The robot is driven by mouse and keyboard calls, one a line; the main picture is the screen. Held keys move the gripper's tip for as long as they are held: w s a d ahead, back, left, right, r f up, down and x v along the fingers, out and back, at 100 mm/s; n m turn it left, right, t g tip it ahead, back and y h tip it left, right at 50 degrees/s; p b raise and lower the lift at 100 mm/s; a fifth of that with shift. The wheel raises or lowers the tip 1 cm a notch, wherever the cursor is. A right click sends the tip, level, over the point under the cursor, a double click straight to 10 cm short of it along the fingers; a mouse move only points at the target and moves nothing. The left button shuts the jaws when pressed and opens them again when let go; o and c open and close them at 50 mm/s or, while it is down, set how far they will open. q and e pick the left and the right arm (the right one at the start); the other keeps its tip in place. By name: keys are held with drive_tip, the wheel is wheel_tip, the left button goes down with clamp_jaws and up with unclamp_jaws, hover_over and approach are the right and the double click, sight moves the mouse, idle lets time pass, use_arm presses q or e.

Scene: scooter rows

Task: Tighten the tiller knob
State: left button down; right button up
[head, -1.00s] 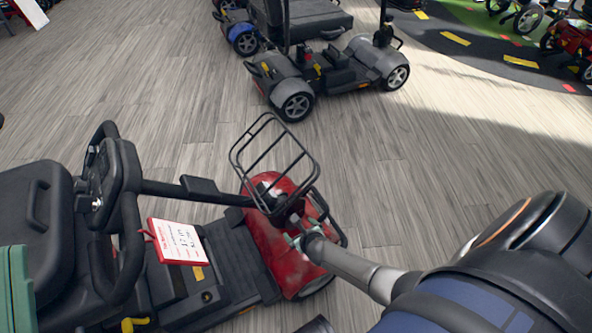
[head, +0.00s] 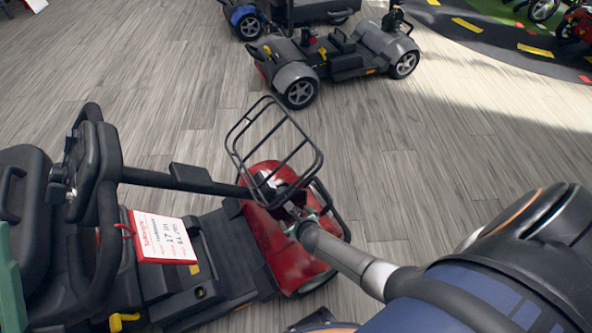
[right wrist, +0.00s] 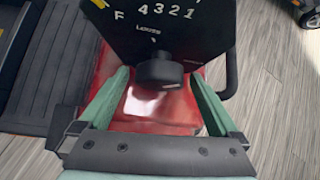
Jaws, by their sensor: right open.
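The black tiller knob (right wrist: 160,70) shows in the right wrist view, under a black plate (right wrist: 165,25) marked F 4 3 2 1 and a word that looks like "Loosen". My right gripper (right wrist: 157,77) is open, its two green fingers on either side of the knob with gaps to both. In the head view my right gripper (head: 298,212) is at the red front of the scooter (head: 262,225), near the base of the tiller (head: 185,180); the knob cannot be made out there. A green part at the left edge looks like my left gripper (head: 8,285), mostly cut off.
A black wire basket (head: 275,145) stands above the red front, close to my right gripper. Another scooter (head: 330,60) stands farther back. The wood floor between is clear.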

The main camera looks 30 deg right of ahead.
drive_tip(key=c, duration=1.4)
drive_tip(key=shift+o, duration=0.2)
